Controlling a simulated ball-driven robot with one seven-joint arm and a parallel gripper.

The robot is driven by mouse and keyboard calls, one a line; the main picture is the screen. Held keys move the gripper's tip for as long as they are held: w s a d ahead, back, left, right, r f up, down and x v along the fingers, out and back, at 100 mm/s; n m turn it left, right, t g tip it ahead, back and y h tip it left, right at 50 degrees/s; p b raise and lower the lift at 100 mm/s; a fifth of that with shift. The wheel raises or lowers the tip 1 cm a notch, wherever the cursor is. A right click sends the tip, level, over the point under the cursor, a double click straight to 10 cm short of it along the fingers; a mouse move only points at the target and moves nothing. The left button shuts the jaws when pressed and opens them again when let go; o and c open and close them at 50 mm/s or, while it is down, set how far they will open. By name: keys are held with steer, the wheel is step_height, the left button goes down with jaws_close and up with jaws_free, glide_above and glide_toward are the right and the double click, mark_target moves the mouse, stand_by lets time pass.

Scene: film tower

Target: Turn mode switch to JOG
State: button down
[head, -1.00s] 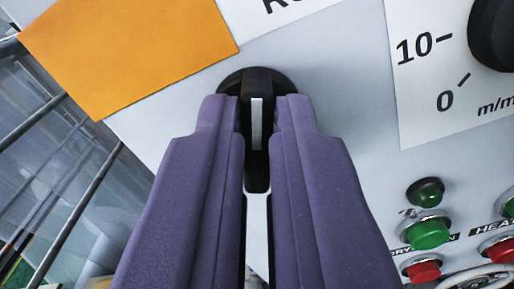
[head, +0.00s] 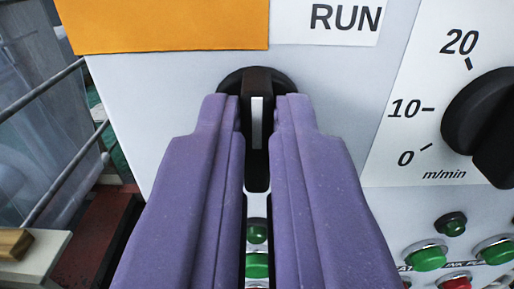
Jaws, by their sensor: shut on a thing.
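The mode switch (head: 257,122) is a black rotary knob with a white pointer line on a round black base, on a light grey panel. My purple gripper (head: 257,108) is shut on its handle, one finger on each side. The pointer stands about upright on the panel, between a blank orange plate (head: 165,22) at upper left and a white RUN label (head: 340,18) at upper right. No JOG lettering is in view. My fingers hide the sides of the handle.
A black speed knob (head: 490,122) with a m/min scale is at right. Green buttons (head: 428,258) and a red button (head: 456,283) sit below. Grey rails (head: 60,185) and a wooden block (head: 14,242) lie left of the panel's edge.

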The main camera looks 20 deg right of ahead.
steer(key=c, duration=1.2)
jaws_free()
steer(key=v, duration=0.7)
steer(key=shift+s+b, duration=0.4)
steer(key=shift+b, duration=0.05)
steer(key=shift+a, duration=0.1)
